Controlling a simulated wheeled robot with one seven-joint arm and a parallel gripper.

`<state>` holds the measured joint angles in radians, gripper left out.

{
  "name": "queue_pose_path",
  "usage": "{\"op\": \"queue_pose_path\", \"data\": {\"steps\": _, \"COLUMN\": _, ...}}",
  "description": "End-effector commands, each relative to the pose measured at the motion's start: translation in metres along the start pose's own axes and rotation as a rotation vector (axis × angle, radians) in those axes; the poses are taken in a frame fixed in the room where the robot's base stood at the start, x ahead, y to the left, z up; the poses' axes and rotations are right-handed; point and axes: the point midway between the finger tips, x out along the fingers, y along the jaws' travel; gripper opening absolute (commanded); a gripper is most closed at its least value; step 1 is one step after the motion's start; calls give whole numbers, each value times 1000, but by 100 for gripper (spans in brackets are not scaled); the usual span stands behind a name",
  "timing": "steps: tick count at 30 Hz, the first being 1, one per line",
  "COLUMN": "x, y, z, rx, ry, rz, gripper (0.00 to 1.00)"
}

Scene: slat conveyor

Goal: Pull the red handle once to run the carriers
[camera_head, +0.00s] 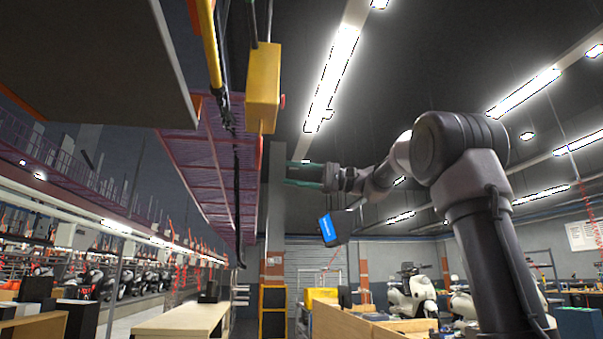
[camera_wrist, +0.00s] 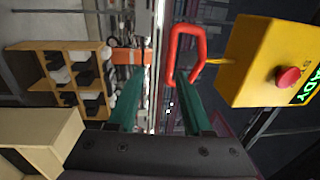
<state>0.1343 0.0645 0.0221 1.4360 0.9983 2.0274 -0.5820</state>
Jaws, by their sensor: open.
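The red handle (camera_wrist: 172,50) is an open loop seen in the wrist view, right of the picture's middle. A thin yellow cord runs from its right side towards a yellow box (camera_wrist: 245,60). My gripper (camera_wrist: 158,80) is open, with green fingers apart and nothing between them. The tip of the right finger overlaps the lower end of the loop in the picture; I cannot tell whether they touch. In the head view my gripper (camera_head: 289,173) is raised below and right of the yellow box (camera_head: 263,88).
The box carries a red button (camera_wrist: 288,78) and green lettering ending in "ADY". Purple-red conveyor framing (camera_head: 215,160) hangs left of my gripper, with a dark panel (camera_head: 95,60) above. A shelf with bins (camera_wrist: 75,75) stands below. Space right of the box looks open.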

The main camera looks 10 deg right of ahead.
Motion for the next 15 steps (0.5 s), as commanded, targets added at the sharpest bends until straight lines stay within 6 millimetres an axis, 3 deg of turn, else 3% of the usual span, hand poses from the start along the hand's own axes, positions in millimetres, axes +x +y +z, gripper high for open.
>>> {"op": "queue_pose_path", "data": {"steps": 5, "x": 4, "y": -15, "z": -4, "rx": -14, "ry": -33, "rz": -55, "gripper": 50}}
{"op": "queue_pose_path", "data": {"steps": 15, "x": 67, "y": -17, "z": -1, "rx": -13, "ry": -32, "rz": -52, "gripper": 50}}
